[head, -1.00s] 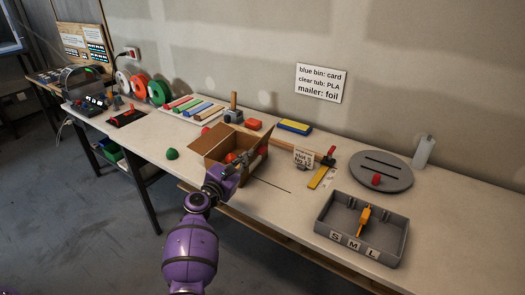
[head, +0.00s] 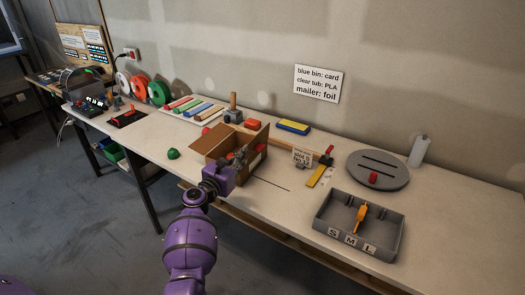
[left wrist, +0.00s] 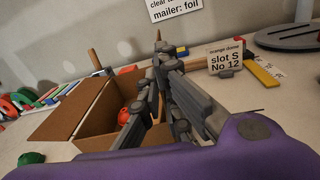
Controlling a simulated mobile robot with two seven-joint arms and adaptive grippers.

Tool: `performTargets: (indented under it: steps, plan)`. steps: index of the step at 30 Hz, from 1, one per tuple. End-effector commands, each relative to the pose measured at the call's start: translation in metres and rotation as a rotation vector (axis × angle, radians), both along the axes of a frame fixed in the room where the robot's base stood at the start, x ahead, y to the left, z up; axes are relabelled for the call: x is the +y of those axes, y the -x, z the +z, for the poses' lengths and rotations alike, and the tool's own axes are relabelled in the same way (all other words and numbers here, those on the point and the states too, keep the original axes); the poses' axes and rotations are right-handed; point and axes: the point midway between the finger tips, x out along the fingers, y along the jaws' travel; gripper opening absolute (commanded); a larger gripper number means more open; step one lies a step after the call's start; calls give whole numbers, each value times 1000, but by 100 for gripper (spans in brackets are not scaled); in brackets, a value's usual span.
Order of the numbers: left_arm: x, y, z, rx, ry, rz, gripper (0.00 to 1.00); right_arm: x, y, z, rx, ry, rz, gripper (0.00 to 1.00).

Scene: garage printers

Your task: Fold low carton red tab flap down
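The low brown carton (head: 226,153) stands open on the bench in the head view, its left flap (head: 205,141) spread outward. It also shows in the left wrist view (left wrist: 97,132), with a wide flap (left wrist: 70,108) leaning out at left. A red patch (head: 261,148) shows at the carton's right side, just right of my left gripper (head: 241,154); it may be the red tab. The left gripper's fingers, also in the left wrist view (left wrist: 160,60), are over the carton's right part and hide some of it. Their spacing is unclear. An orange-red rounded thing (left wrist: 124,116) is inside the carton. My right gripper is not in view.
A green dome (head: 173,154) is at left. A mallet (head: 233,113) and red block (head: 252,123) stand behind.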

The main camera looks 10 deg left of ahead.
Motion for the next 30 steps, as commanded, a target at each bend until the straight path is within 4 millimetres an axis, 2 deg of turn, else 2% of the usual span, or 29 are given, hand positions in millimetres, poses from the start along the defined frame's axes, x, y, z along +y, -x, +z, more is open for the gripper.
performTargets:
  steps: [1,9,22,30]
  plan:
    - [2,0,0,11,36,0,0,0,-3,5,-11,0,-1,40]
    - [16,-3,-5,83,301,-1,0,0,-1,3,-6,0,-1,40]
    - [21,-4,-6,100,368,1,0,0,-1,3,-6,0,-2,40]
    - [35,-8,-13,172,650,1,0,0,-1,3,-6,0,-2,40]
